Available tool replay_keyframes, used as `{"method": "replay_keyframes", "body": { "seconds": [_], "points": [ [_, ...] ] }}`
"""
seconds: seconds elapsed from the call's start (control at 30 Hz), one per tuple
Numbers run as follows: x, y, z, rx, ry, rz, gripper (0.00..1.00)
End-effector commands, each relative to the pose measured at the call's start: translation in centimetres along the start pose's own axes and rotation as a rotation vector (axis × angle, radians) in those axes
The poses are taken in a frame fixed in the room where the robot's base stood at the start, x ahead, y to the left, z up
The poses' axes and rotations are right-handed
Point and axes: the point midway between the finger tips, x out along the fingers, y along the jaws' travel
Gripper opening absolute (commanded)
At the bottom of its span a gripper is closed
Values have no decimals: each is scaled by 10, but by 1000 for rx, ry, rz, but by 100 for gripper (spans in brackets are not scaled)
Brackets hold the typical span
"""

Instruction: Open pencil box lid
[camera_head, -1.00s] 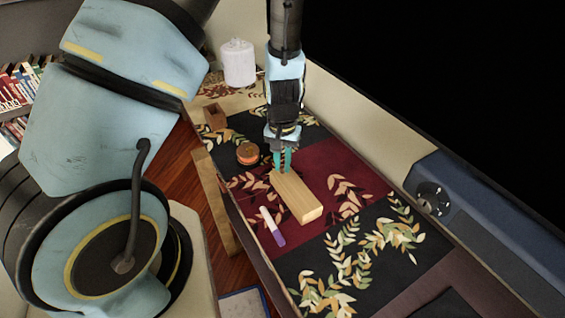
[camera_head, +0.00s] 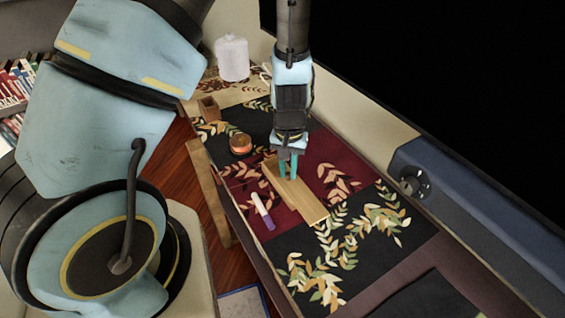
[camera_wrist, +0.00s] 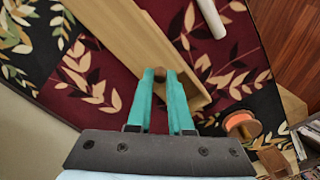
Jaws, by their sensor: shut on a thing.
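The long wooden pencil box (camera_head: 270,166) lies on the dark red part of the patterned cloth. Its flat lid (camera_head: 312,210) is slid lengthwise toward the near right and overhangs that end. The far-left end of the box shows past the lid. In the wrist view the lid (camera_wrist: 115,35) has a small round knob (camera_wrist: 158,74), and the box's uncovered end (camera_wrist: 203,100) shows beside the right finger. My gripper (camera_head: 288,178) points down over the lid, its teal fingers shut on the knob, as the wrist view also shows (camera_wrist: 160,78).
A white marker with a purple end (camera_head: 262,210) lies left of the box. A round orange-topped item (camera_head: 240,144), a small wooden holder (camera_head: 208,108) and a white canister (camera_head: 232,58) stand farther back. A raised ledge (camera_head: 400,150) runs along the right.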

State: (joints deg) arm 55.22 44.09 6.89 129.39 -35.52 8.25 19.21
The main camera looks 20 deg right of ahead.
Motion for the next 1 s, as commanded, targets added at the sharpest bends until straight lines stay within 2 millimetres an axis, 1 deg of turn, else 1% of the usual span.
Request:
{"method": "replay_keyframes", "body": {
  "seconds": [0.03,0.1,0.2,0.3,0.4,0.67,0.7,0.93,1.0],
  "points": [
    [0,7,7,5,-1,1,0],
    [0,16,16,5,-1,1,0],
    [0,27,27,5,-1,0,0],
    [0,34,35,3,-1,0,0],
    [0,36,37,1,0,0,0],
    [0,36,37,0,0,0,0],
    [0,36,37,0,0,0,23],
    [0,36,37,0,0,0,49],
    [0,36,37,0,0,0,49]
  ]
}}
